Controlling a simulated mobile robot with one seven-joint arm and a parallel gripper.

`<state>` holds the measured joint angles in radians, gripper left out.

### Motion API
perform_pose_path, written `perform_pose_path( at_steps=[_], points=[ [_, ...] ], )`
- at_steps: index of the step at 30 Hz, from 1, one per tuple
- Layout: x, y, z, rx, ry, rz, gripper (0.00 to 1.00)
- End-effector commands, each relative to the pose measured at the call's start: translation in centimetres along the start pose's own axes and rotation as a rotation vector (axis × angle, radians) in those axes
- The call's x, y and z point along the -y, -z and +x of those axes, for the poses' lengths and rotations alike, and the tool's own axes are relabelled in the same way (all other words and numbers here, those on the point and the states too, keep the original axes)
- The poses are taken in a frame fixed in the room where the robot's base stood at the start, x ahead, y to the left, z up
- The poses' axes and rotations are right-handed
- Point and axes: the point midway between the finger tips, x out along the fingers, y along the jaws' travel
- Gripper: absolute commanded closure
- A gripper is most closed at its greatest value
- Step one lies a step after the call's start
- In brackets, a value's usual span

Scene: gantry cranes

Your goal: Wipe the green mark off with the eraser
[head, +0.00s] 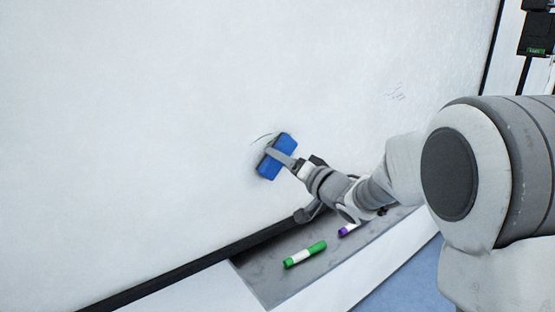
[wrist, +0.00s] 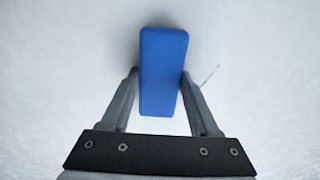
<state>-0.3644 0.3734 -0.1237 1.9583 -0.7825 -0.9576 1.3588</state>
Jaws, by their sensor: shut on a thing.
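The blue eraser (head: 269,168) is against or very close to the whiteboard (head: 130,130); contact cannot be told for certain. My gripper (head: 279,157) is shut on the eraser, with one finger on each side of its blue body. In the wrist view my gripper (wrist: 159,76) holds the eraser (wrist: 163,50) upright in the picture, ahead of the jaws. A short thin dark stroke (head: 261,138) shows on the board just up and left of the eraser; its colour looks greyish, and green cannot be made out. A thin stroke (wrist: 211,75) also shows right of the eraser in the wrist view.
A grey tray (head: 270,280) runs below the board, holding a green marker (head: 305,254) and a purple marker (head: 347,229) under my arm. Faint scribbles (head: 397,92) show farther right on the board. The board left of the eraser is clear.

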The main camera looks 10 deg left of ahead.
Motion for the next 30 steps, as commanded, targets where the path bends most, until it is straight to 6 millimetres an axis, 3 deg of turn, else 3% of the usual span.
perform_pose_path(
  at_steps=[30],
  points=[
    [-4.7, 5.1, 0.2, -0.003, 0.000, -0.001, 0.83]
  ],
)
